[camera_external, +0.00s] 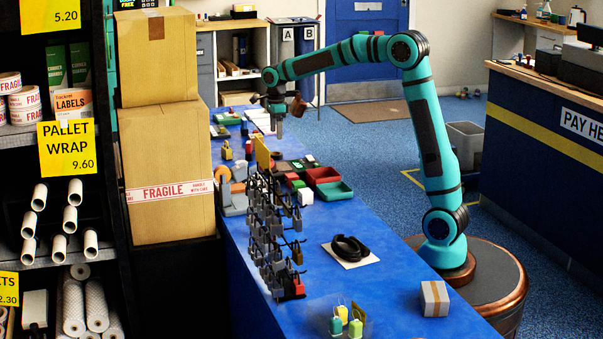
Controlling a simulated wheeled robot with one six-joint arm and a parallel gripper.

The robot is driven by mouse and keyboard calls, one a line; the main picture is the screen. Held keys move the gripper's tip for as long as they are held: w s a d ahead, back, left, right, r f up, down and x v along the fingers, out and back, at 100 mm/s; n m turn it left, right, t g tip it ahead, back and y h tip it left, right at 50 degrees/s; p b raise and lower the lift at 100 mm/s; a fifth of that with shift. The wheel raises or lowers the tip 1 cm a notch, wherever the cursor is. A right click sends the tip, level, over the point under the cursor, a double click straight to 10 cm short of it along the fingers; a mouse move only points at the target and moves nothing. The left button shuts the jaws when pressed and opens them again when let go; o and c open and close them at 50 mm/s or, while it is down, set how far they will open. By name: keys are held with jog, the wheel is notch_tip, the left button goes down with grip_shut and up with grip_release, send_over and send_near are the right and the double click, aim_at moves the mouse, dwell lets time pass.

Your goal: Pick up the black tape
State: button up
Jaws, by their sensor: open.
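A dark ring-shaped coil (346,246) lies on a white square card on the blue counter, in front of my arm's base. It may be the black tape, but I cannot tell for sure. My gripper (279,128) points down above the far part of the counter, well away from the coil. It is open, with nothing seen in it. The fingers are small in this view, and what lies directly beneath them is hard to make out.
A rack of hanging padlocks (270,235) stands mid-counter, left of the coil. Green (333,191) and red trays lie behind it. A small carton (434,298) sits at the near right. Tall cardboard boxes (168,170) stand left. Counter around the coil is mostly clear.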

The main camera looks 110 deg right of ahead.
aim_at(276, 153)
jog(key=shift+d+f, duration=0.15)
jog(key=shift+f, duration=2.15)
jog(key=shift+d+f, duration=0.1)
jog(key=shift+f, duration=2.15)
jog(key=c, duration=1.1)
jog(key=shift+o, duration=0.2)
